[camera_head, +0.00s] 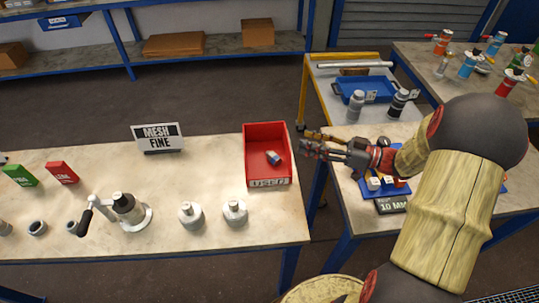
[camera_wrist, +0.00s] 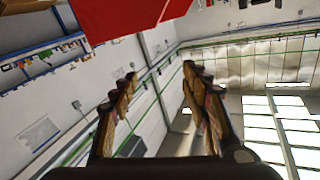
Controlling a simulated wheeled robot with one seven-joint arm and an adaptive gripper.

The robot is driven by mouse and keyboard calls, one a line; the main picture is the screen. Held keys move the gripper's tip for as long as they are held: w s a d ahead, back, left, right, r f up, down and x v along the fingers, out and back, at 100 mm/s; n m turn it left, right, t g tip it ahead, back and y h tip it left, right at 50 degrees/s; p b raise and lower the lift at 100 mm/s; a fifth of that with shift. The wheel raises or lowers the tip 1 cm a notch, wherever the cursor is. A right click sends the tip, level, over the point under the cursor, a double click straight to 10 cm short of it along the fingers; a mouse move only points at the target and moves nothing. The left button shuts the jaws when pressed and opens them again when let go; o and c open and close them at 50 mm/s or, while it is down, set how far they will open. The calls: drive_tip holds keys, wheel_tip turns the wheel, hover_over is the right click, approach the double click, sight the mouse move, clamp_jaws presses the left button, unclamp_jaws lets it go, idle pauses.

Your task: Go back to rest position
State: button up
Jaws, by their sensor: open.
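My gripper (camera_head: 309,143) is at the right end of the near table in the head view, just right of the red bin. In the wrist view my gripper (camera_wrist: 158,82) has its two fingers spread apart with nothing between them. The wrist view looks out at the room's walls and windows. My arm reaches in from the right of the head view and covers part of the right-hand table.
The red bin (camera_head: 250,165), labelled USED, holds a small white and blue item (camera_head: 274,157). Two flanged vessels (camera_head: 191,216) (camera_head: 235,213), a cranked device (camera_head: 125,211) and a MESH FINE sign (camera_head: 158,138) stand left on the table (camera_head: 200,170). A blue tray (camera_head: 366,90) sits behind.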

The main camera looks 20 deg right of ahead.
drive_tip(key=shift+s+d, duration=0.45)
drive_tip(key=shift+d, duration=0.15)
